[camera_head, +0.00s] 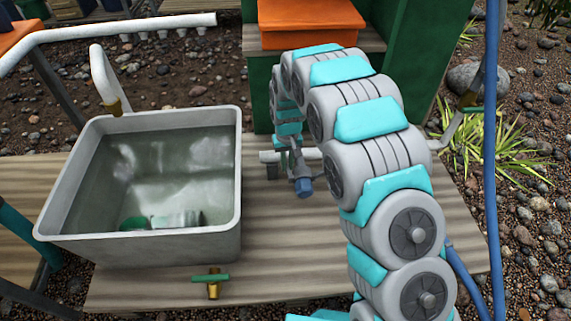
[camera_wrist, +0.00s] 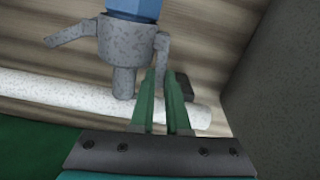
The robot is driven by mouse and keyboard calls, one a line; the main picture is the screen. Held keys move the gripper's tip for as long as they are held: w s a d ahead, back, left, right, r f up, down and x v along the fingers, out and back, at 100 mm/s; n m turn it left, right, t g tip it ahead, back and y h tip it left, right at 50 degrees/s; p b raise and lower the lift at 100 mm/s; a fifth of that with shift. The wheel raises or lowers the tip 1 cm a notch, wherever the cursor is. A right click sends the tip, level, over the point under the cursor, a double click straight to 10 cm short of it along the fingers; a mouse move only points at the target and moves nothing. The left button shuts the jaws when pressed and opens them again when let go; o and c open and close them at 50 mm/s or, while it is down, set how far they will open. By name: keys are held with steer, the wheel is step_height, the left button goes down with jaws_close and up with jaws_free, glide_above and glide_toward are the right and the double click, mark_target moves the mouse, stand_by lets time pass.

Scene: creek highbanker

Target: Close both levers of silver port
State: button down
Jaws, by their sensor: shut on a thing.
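The silver port (camera_wrist: 128,42) is a speckled grey coupling with a blue hose end (camera_wrist: 132,9); a stub below it lies over a white pipe. Its left lever (camera_wrist: 72,32) sticks out to the left, away from the body. Its right lever (camera_wrist: 163,44) hangs down close beside the body. My gripper (camera_wrist: 162,72) has its green fingers shut on the right lever's lower end. In the head view the silver port (camera_head: 299,166) is small, above the plank deck, blue end downward; my arm partly hides the gripper and levers there.
A grey tub (camera_head: 240,190) of water, with a green-capped bottle (camera_head: 175,220) in it, stands left on the wooden deck (camera_head: 290,265). A brass valve (camera_head: 212,283) is in front. An orange box (camera_head: 310,22) stands behind. A blue hose (camera_head: 490,150) runs up at right.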

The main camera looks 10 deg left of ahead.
stand_by(0.4)
steer(key=c, duration=0.9)
jaws_free()
